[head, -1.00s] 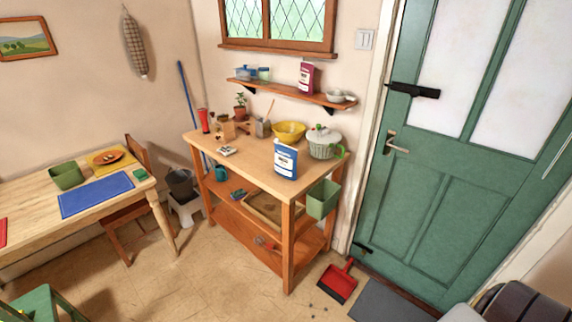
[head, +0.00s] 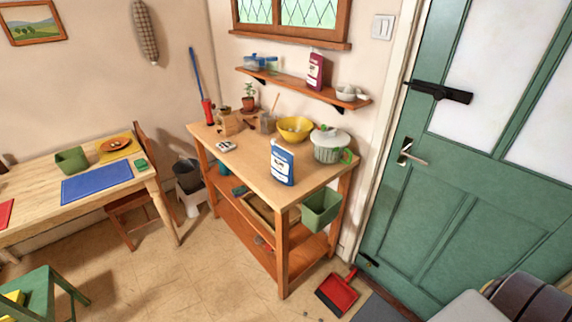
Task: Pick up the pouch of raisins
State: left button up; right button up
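Two pouches are in the head view. A blue pouch with a white label (head: 282,164) stands upright near the front edge of the wooden workbench top (head: 240,160). A dark red pouch with a pale label (head: 315,71) stands upright on the wall shelf (head: 290,84) under the window. The print on both labels is too small to read, so I cannot tell which holds raisins. Neither of my grippers is in view.
A yellow bowl (head: 295,129) and a lidded pale green pot (head: 331,147) stand behind and beside the blue pouch. A green bin (head: 322,210) hangs at the bench's right end. A red dustpan (head: 338,293) lies on the floor. Open floor (head: 190,275) lies front left.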

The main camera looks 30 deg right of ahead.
aim_at(281, 159)
jog(key=i+l+u, duration=0.25)
jog(key=l, duration=1.15)
jog(key=k+l+u, duration=0.1)
jog(key=l+u, duration=0.15)
jog(key=l, duration=1.15)
